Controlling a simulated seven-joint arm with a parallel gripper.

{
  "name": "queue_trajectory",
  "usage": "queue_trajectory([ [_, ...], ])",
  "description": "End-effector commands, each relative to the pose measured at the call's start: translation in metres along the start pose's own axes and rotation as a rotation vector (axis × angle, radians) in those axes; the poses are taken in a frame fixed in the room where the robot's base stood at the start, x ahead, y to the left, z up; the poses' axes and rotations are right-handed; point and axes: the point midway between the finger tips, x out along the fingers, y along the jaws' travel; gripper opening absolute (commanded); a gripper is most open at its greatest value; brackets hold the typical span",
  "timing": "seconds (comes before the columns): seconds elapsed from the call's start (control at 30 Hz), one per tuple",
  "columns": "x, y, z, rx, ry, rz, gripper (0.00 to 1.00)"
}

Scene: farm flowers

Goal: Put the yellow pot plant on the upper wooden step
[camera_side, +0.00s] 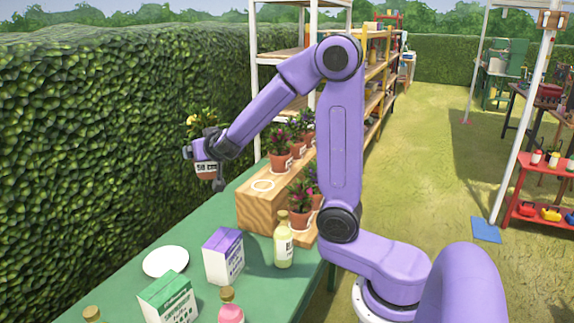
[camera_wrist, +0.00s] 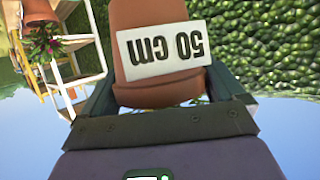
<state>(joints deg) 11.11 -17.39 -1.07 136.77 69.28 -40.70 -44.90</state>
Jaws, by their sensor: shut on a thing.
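The yellow pot plant (camera_side: 203,120) is held in the air at the left in the side view, upright, in front of the hedge. Its terracotta pot with a white "50 cm" label shows upside down in the wrist view (camera_wrist: 150,18). My gripper (camera_side: 206,168) is shut on this pot, a finger on each side; it also shows in the wrist view (camera_wrist: 160,98). The pot is clear of the step.
Potted plants (camera_side: 280,150) with red-pink flowers stand along the back of the upper step. More stand on the lower step (camera_side: 302,238). The green table (camera_side: 125,272) holds a white plate (camera_side: 166,261), a purple carton (camera_side: 223,256), a green carton (camera_side: 168,302) and bottles (camera_side: 283,246).

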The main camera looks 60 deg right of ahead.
Motion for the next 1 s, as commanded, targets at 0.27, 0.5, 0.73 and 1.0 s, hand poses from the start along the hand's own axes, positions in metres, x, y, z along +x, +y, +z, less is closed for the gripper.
queue_trajectory([
  [0.27,0.031,0.100,-0.014,0.110,0.004,0.271,0.47],
  [0.5,0.037,0.171,-0.015,0.184,0.003,0.451,0.47],
  [0.73,0.035,0.212,-0.015,0.227,0.003,0.554,0.47],
  [1.0,0.039,0.231,0.003,0.241,-0.003,0.600,0.47],
])
